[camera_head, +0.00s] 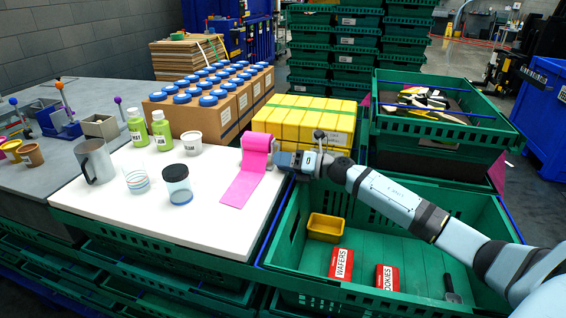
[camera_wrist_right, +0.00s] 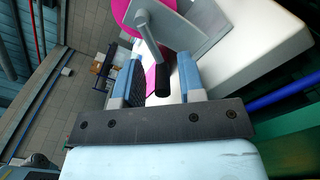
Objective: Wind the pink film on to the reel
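The pink film (camera_head: 243,187) hangs from its roll and lies as a long strip on the white tabletop. The pink roll also shows in the wrist view (camera_wrist_right: 128,14), behind a grey reel bracket (camera_wrist_right: 208,42). A grey crank arm (camera_wrist_right: 150,38) ends in a black handle (camera_wrist_right: 162,82). My right gripper (camera_head: 284,161) is beside the reel at the table's right edge. In the wrist view its blue-padded fingers (camera_wrist_right: 160,72) stand on either side of the black handle, with gaps showing, so it looks open around it. My left gripper is out of view.
A green crate (camera_head: 284,232) with a yellow tray (camera_head: 325,228) and red boxes (camera_head: 341,264) lies below my right arm. Yellow packs (camera_head: 303,122) stand behind the reel. A jar (camera_head: 177,186), glass (camera_head: 137,180) and metal jug (camera_head: 95,160) stand on the left of the white table.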

